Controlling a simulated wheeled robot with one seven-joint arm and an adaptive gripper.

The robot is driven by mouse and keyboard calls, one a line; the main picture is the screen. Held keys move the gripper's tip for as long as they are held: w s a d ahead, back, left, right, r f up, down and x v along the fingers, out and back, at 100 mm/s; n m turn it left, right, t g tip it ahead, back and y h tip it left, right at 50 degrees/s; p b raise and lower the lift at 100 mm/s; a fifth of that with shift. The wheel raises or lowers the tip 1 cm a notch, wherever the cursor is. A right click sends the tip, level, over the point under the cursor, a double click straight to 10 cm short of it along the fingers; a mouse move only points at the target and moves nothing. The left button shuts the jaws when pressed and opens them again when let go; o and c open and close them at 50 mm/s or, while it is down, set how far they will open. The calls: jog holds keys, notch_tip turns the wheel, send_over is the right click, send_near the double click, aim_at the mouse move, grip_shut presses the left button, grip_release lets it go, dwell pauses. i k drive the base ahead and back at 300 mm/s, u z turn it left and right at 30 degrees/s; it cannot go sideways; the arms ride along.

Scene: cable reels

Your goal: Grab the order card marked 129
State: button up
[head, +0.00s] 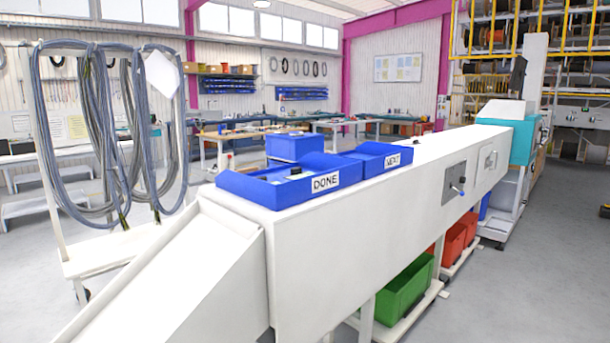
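No card with a readable 129 shows in the head view. A blue tray labelled DONE (240,187) sits on top of the long white machine. A small dark item with a light patch (295,174) lies in it, too small to identify. Behind it to the right is a blue tray labelled NEXT (372,164); its inside is mostly hidden by its front wall. A blank-looking white sheet (161,75) hangs among the cables on the left. My gripper is not in view.
The white machine (370,208) runs from front left to back right, with a sloped chute (165,282). A blue box (293,147) stands behind the trays. A cable rack (110,262) stands left. Green (405,292) and red bins sit below. Floor at right is clear.

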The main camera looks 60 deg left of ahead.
aim_at(296, 173)
jog(key=u, duration=1.4)
